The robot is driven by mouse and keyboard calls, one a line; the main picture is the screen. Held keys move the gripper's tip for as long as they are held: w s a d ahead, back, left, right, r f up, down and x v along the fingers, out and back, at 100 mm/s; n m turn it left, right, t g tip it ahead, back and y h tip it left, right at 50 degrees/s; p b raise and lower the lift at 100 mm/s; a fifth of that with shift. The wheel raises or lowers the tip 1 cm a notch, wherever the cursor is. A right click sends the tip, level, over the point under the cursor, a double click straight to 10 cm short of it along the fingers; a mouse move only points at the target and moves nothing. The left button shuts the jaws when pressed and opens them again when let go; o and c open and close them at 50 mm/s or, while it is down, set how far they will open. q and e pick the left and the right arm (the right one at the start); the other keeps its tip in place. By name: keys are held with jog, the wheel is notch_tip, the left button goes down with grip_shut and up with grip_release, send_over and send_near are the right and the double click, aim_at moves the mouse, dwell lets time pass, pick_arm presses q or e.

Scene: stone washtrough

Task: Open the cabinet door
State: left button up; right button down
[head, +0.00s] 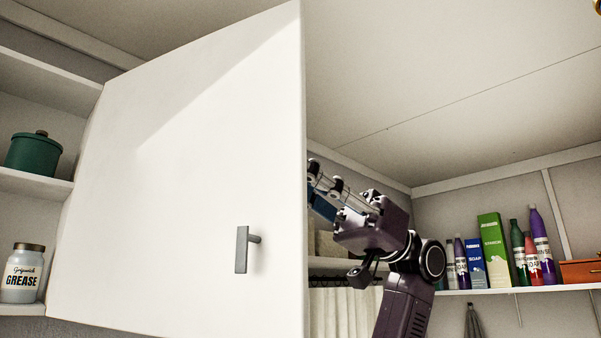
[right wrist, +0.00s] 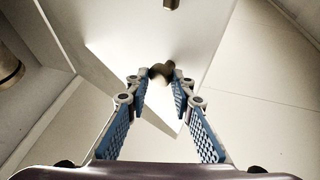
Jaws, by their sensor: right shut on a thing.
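The white cabinet door (head: 190,160) fills the left and middle of the head view. Its right edge stands out nearest to me, and its left edge lies farther back beside open shelves. A grey bar handle (head: 242,250) sits low near the door's right edge, with no gripper on it. My right gripper (head: 318,185) is just right of that edge; its fingertips pass partly behind the door and are hidden there. My left gripper is not in view.
Left shelves hold a green lidded pot (head: 33,153) and a grease jar (head: 22,274). A right shelf (head: 530,290) carries several bottles, soap boxes and an orange box (head: 580,271). A pale curtain (head: 345,312) hangs below my right gripper. The ceiling is close above.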

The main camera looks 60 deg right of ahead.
jog(key=shift+w, duration=0.25)
jog(key=c, duration=2)
grip_release()
jog(key=shift+o, duration=1.3)
jog(key=shift+w+a, duration=0.2)
jog(key=shift+o, duration=0.3)
jog(key=shift+w+a, duration=0.2)
jog(key=shift+w, duration=0.05)
jog(key=shift+s, duration=0.1)
jog(key=shift+s+d, duration=0.1)
jog(key=shift+d+f, duration=0.1)
jog(key=shift+d, duration=0.1)
jog(key=v, duration=1.1)
jog(key=shift+s+d, duration=0.25)
jog(key=shift+d, duration=0.1)
